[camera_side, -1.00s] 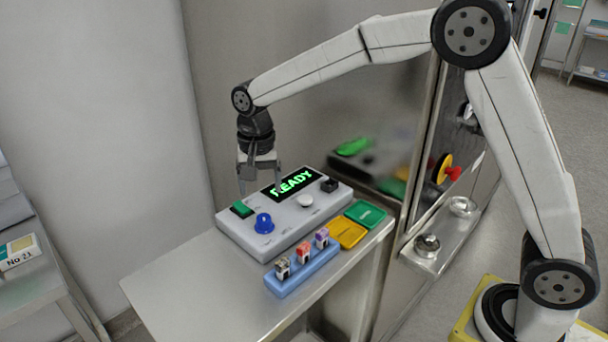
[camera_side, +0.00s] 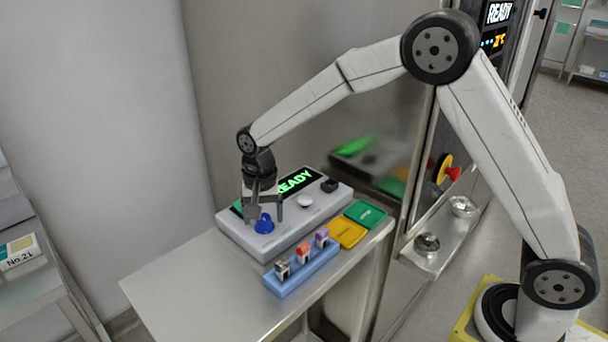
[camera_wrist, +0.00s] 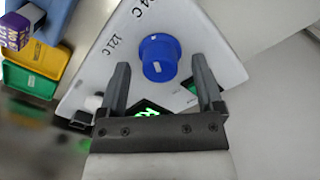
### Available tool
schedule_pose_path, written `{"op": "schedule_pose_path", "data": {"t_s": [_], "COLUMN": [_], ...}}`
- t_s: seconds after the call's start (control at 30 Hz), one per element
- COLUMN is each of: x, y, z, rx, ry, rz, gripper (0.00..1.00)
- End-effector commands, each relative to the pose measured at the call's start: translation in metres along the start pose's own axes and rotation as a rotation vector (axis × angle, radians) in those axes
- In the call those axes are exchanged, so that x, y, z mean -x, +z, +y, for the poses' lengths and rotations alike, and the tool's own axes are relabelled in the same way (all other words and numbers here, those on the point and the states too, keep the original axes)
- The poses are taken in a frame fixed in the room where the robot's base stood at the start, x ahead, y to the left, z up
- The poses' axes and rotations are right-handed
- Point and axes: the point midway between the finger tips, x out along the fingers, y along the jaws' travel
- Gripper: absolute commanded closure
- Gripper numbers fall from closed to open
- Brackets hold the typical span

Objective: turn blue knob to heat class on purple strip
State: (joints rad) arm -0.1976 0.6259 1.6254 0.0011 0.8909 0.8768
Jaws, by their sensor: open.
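The blue knob (camera_side: 264,224) sits on the front left of the grey control panel (camera_side: 318,218). In the wrist view the blue knob (camera_wrist: 159,57) has a pale pointer mark, and labels "121 C" and "134 C", partly cut off, are printed beside it. My gripper (camera_side: 264,217) is open just over the knob, its fingers on either side; in the wrist view the fingertips (camera_wrist: 160,68) flank it with gaps. A purple-topped item (camera_side: 322,237) stands at the right end of the blue rack (camera_side: 290,284); it also shows in the wrist view (camera_wrist: 14,32). Its purple strip's text is unreadable.
The panel has a lit green READY display (camera_side: 295,181), a white knob (camera_side: 305,201) and a black button (camera_side: 329,185). Yellow (camera_side: 346,232) and green (camera_side: 366,214) trays lie to the right. The table (camera_side: 190,285) is clear at front left.

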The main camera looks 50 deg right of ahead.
Motion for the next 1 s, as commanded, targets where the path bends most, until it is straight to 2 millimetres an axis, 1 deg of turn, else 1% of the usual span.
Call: {"op": "schedule_pose_path", "data": {"t_s": [0.17,0.2,0.27,0.3,0.37,0.4,0.47,0.77,1.0], "x": [-0.0002,-0.0001,0.0,0.0,0.0001,0.0001,0.0002,0.0005,0.0006], "y": [0.0,0.0,0.0,-0.0001,-0.0001,-0.0001,-0.0001,-0.0002,-0.0003], "z": [0.0,0.0,0.0,-0.0001,-0.0001,-0.0001,-0.0001,-0.0002,-0.0002], "rx": [0.0,0.0,0.0,0.0,0.0,0.0,0.0,0.018,0.102], "ry": [0.0,0.0,0.0,0.0,0.0,-0.001,-0.001,-0.001,0.0], "rz": [0.0,0.0,0.0,0.0,0.0,0.0,0.0,0.001,0.001], "gripper": [0.15,0.18,0.38,0.5,0.69,0.82,1.0,1.0,1.0]}}
